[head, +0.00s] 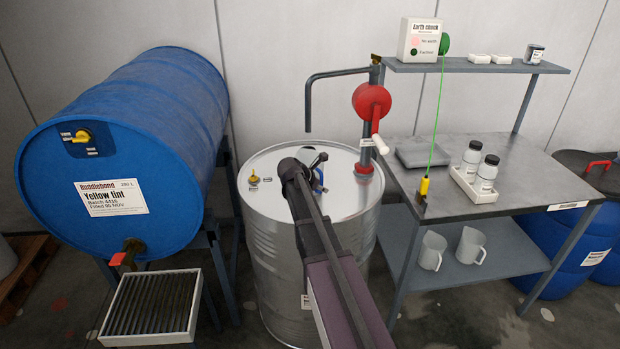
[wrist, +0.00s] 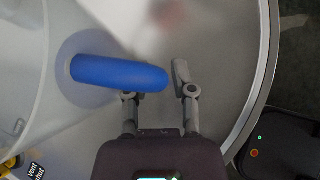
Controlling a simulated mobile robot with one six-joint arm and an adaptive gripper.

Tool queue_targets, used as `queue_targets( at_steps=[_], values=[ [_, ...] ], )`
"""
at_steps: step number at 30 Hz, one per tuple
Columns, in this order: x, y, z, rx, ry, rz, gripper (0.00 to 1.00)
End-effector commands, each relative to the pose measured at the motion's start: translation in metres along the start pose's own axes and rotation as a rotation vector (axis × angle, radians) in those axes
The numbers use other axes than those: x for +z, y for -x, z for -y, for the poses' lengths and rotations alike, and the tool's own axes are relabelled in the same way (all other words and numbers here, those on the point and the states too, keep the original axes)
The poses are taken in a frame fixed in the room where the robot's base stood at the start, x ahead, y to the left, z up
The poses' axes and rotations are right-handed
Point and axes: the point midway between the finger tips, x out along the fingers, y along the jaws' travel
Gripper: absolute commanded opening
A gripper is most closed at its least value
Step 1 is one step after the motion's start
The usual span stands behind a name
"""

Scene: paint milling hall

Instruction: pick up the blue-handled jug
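The blue handle of the jug (wrist: 110,72) lies across the upper middle of the wrist view, with the pale, translucent jug body to its left. In the head view a bit of the blue handle (head: 319,181) shows on the silver drum's lid, and my arm hides most of the jug. My gripper (wrist: 155,80) is open at the handle. Its right finger stands just beyond the handle's right end, and the handle covers the left fingertip. I cannot tell whether they touch. My gripper (head: 314,160) is over the drum's lid in the head view.
The silver drum (head: 262,225) carries a red hand-crank pump (head: 370,102) with a bent pipe. A blue Yellow tint drum (head: 160,120) lies on a stand at left. The bench (head: 440,200) at right holds bottles, with two pale jugs (head: 470,246) on its lower shelf. A green cable (head: 438,120) hangs above it.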

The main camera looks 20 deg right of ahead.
Motion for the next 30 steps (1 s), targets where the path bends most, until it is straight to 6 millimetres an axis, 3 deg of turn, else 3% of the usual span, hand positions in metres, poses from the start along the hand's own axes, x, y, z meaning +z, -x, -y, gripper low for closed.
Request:
queue_targets(
  at_steps=[2,17,30],
  values=[
    [0.000,0.000,0.000,0.000,0.000,0.000,0.00],
    [0.001,0.002,-0.001,0.001,0.001,0.000,0.00],
    [0.019,0.019,-0.002,0.001,0.001,0.000,0.00]
  ],
)
